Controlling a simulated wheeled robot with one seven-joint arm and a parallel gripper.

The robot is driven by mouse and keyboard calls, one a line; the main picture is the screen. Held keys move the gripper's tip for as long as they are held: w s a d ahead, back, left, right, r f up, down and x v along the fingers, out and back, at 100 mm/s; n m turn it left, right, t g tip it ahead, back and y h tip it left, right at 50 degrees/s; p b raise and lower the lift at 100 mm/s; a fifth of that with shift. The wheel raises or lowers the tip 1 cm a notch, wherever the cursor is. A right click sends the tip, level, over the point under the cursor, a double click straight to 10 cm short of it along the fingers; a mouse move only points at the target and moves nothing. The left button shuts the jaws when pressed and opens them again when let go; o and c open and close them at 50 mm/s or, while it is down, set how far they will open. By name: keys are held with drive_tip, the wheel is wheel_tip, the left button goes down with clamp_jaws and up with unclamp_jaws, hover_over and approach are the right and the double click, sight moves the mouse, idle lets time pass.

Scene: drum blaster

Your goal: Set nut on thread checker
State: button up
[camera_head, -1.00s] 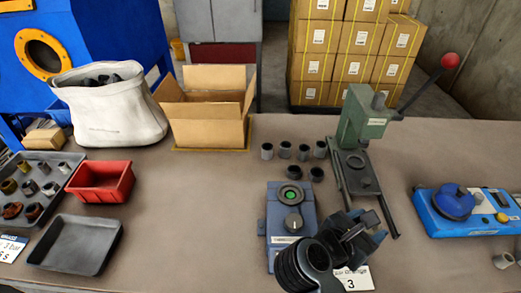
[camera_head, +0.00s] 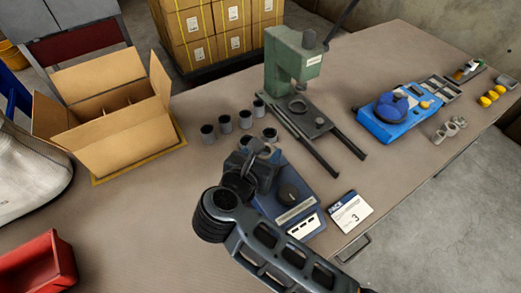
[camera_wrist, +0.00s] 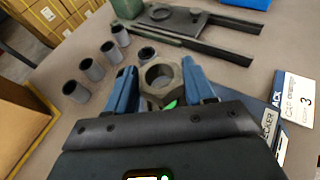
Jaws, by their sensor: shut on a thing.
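The thread checker (camera_head: 290,197) is a blue-grey box with a dark knob on the table, partly hidden by my arm in the head view. Its labelled edge (camera_wrist: 270,125) shows in the wrist view. My gripper (camera_head: 262,150) is over the checker's back left part. In the wrist view, my gripper (camera_wrist: 160,84) has its two blue fingers shut on a grey hex nut (camera_wrist: 160,72) with a round hole. A bit of green shows just below the nut, between the fingers. I cannot tell whether the nut touches the checker.
Several dark sleeves (camera_head: 225,124) stand behind the checker. A green press (camera_head: 292,65) stands beyond, its rails reaching forward. A label card (camera_head: 350,212) lies right of the checker. An open carton (camera_head: 112,110) is left; a blue device (camera_head: 398,122) is right.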

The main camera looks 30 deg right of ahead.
drive_tip(key=shift+f+b, duration=1.2)
drive_tip(key=shift+f, duration=0.65)
drive_tip(key=shift+f+b, duration=0.3)
drive_tip(key=shift+f, duration=0.05)
drive_tip(key=shift+r+p, duration=0.65)
drive_tip(key=shift+r, duration=0.25)
idle(2.5)
drive_tip(key=shift+f+b, duration=0.7)
drive_tip(key=shift+f, duration=0.2)
idle(0.8)
drive_tip(key=o, duration=0.9)
drive_tip(key=shift+s, duration=0.1)
